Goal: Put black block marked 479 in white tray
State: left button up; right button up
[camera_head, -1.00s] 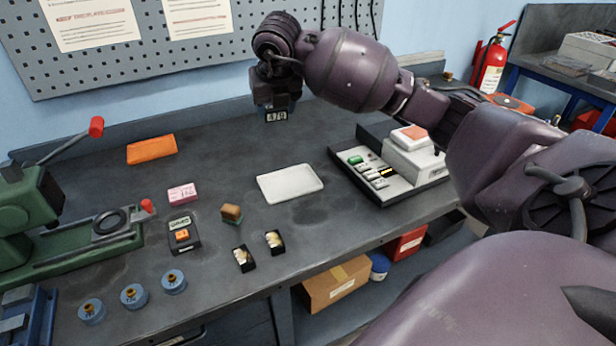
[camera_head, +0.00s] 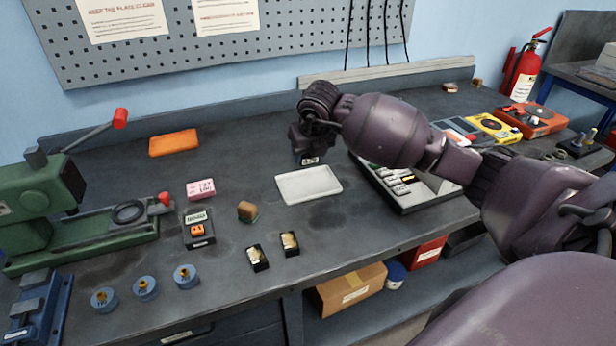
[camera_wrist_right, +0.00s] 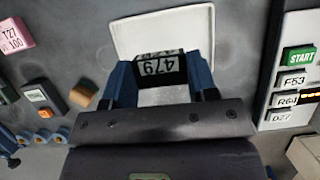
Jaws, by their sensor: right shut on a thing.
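The black block marked 479 (camera_wrist_right: 158,68) is between the fingers of my right gripper (camera_wrist_right: 160,82), its label readable in the right wrist view. In the head view the block (camera_head: 309,160) shows just below my right gripper (camera_head: 309,154), near the tray's back edge. The white tray (camera_head: 308,186) lies flat and empty on the bench. In the right wrist view the tray (camera_wrist_right: 190,24) lies behind the block, which covers part of it. The gap between block and tray is hard to judge. My left gripper is not in view.
Left of the tray are a brown block (camera_head: 247,211), a pink block (camera_head: 200,188) and two small black boxes (camera_head: 258,258). Bare bench (camera_head: 240,160) lies behind the tray.

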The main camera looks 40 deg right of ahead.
aim_at(307, 183)
jog(key=shift+f, duration=1.25)
notch_tip(307, 183, down, 5)
jog(key=shift+r+b, duration=0.1)
jog(key=shift+b, duration=0.2)
jog(key=shift+f, duration=0.2)
jog(key=o, duration=1.1)
jog(key=shift+c, duration=0.2)
